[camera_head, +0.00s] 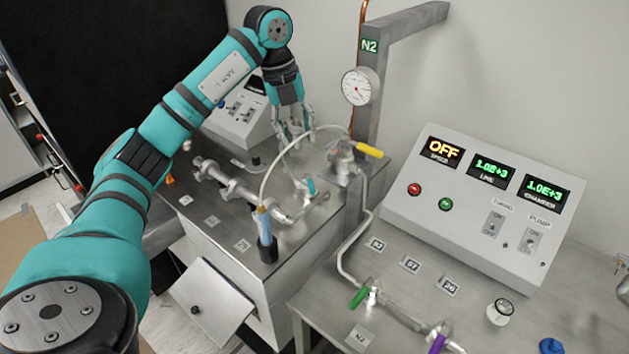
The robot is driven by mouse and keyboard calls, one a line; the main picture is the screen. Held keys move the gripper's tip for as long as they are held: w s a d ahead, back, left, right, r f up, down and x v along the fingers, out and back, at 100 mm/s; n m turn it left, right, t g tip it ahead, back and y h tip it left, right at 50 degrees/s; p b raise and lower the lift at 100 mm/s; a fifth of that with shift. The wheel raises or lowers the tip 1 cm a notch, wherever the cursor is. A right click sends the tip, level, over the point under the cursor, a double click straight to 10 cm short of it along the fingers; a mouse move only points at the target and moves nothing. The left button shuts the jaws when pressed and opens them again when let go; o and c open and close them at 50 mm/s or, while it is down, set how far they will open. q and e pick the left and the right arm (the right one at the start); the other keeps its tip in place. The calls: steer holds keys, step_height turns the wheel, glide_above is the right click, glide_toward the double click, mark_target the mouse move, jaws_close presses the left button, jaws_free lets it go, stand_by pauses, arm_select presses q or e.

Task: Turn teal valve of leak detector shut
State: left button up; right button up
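The teal valve handle (311,186) is a small lever on the metal pipework on top of the steel cabinet (222,222), near the middle of the head view. My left gripper (294,140) points down above and behind the handle, apart from it. Its fingers look spread with nothing between them. A thin pale hose (270,172) arches up just in front of the fingertips. A small sloped console (238,120) stands behind the pipework, partly hidden by my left arm. My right gripper is not in view.
A yellow handle (369,150) sits right of the teal one, beside a grey post (372,112) with a gauge (360,86). A blue-tipped upright cylinder (265,237) stands at the cabinet's front. On the right bench are a display console (470,215), a green handle (358,298) and a purple handle (437,344).

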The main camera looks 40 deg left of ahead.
arm_select(q)
steer(key=p, duration=0.1)
glide_toward(312, 189)
steer(key=f, duration=0.2)
steer(key=f+p, duration=0.1)
steer(key=f, duration=0.1)
steer(key=w+d+f, duration=0.1)
steer(key=f, duration=0.2)
steer(key=shift+d+f+p, duration=0.1)
steer(key=shift+p, duration=0.3)
steer(key=shift+w+f, duration=0.1)
steer(key=shift+f, duration=0.45)
jaws_close()
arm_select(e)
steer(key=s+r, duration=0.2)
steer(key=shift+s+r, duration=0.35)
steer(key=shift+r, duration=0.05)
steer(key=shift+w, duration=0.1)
